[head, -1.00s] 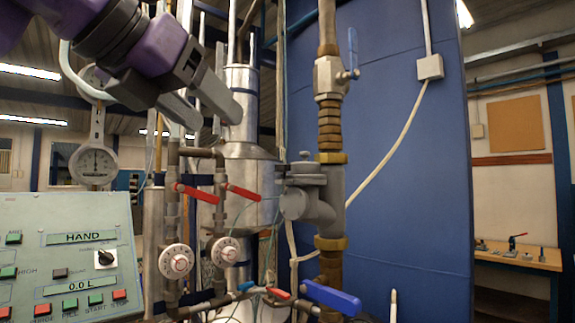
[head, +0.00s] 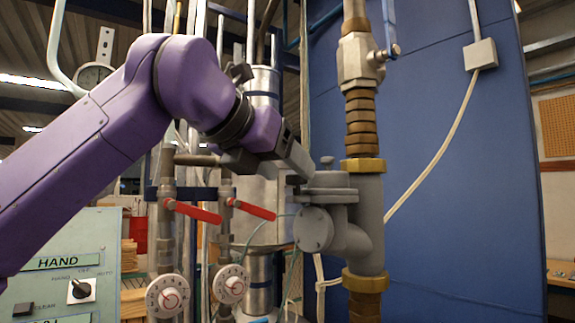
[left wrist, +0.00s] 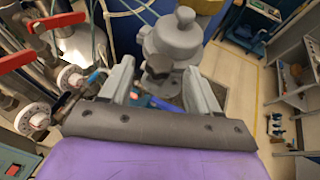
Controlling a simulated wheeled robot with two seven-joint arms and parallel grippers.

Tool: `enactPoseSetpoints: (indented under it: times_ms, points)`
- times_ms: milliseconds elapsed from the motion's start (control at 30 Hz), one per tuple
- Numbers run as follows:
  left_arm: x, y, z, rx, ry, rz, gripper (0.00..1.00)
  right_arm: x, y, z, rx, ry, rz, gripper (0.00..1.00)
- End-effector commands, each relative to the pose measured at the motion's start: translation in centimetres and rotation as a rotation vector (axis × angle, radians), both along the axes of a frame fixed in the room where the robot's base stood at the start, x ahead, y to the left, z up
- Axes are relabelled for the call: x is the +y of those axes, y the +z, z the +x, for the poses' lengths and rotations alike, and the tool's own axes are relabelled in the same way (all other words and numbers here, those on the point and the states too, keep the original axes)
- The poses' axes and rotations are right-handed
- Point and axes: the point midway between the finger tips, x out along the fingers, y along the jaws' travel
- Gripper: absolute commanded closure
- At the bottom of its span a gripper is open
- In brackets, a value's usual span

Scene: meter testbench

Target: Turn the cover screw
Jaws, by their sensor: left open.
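The cover screw (head: 327,161) is a small grey knob standing on top of the round flanged cover (head: 328,182) of a grey pipe fitting (head: 345,225). In the left wrist view the screw (left wrist: 185,14) shows at the top, on the grey fitting (left wrist: 175,42). My left gripper (head: 303,163) is open, just left of the screw and near its height in the head view. In the left wrist view its two fingers (left wrist: 159,68) are spread wide with nothing between them, and the fitting lies beyond their tips. I cannot tell the exact gap. My right gripper is not in view.
Two red lever handles (head: 193,211) and white dials (head: 168,295) stand left of the fitting. A brass-ringed vertical pipe (head: 360,125) rises beside the screw. A blue panel (head: 450,170) is behind. A control panel (head: 60,250) is at lower left.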

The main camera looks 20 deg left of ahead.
Motion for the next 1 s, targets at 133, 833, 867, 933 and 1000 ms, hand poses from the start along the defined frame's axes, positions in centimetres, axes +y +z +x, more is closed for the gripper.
enactPoseSetpoints:
  times_ms: [133, 833, 867, 933, 1000]
  points:
    - [-0.34, -0.40, 1.01, -0.001, 0.000, 0.000, 0.39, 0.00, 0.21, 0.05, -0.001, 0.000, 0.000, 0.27]
    - [-0.31, -0.51, 1.18, 0.001, -0.015, 0.000, 0.95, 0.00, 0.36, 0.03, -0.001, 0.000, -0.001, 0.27]
    - [-0.29, -0.50, 1.20, 0.001, -0.022, 0.001, 0.95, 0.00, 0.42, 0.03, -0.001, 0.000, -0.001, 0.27]
    - [-0.23, -0.44, 1.22, 0.001, -0.044, 0.000, 0.95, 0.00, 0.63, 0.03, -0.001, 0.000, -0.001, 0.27]
    - [-0.12, -0.40, 1.24, 0.001, -0.077, 0.000, 0.95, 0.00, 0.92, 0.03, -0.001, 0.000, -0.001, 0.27]
